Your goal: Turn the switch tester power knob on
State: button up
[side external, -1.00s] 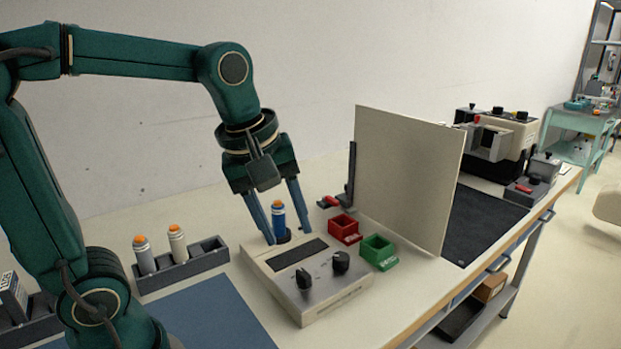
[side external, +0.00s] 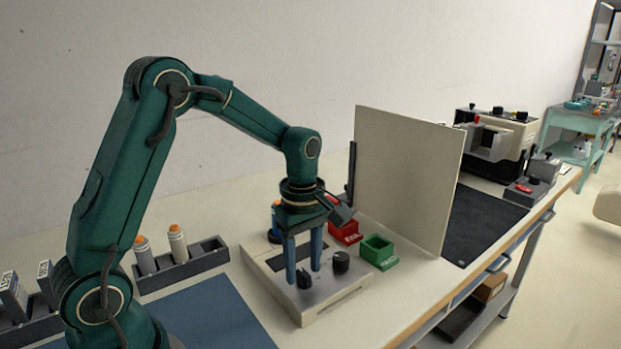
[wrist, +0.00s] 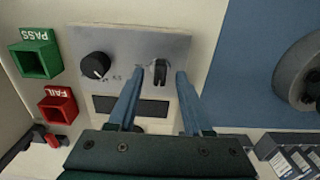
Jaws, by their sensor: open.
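The switch tester (side external: 330,303) is a pale box on the bench with a grey top, a dark display strip and two black knobs. One knob (side external: 305,280) is at the front left. It shows in the wrist view (wrist: 160,74) with a raised grip bar. The other knob (side external: 341,262) is to its right, and in the wrist view (wrist: 95,66) it has a white pointer mark. Labels are too small to read, so I cannot tell which is power. My gripper (side external: 304,271) points down, open, its fingers either side of the front-left knob; contact is unclear.
A blue cylinder with orange cap (side external: 276,212) stands at the tester's back. Red FAIL (wrist: 58,104) and green PASS (wrist: 35,58) bins are beside it. A tall pale panel (side external: 405,175) stands right. A rack (side external: 205,262) with orange-capped cylinders stands left. A blue mat (side external: 215,315) lies clear in front.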

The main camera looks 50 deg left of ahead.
jog(key=shift+f, duration=0.3)
grip_shut()
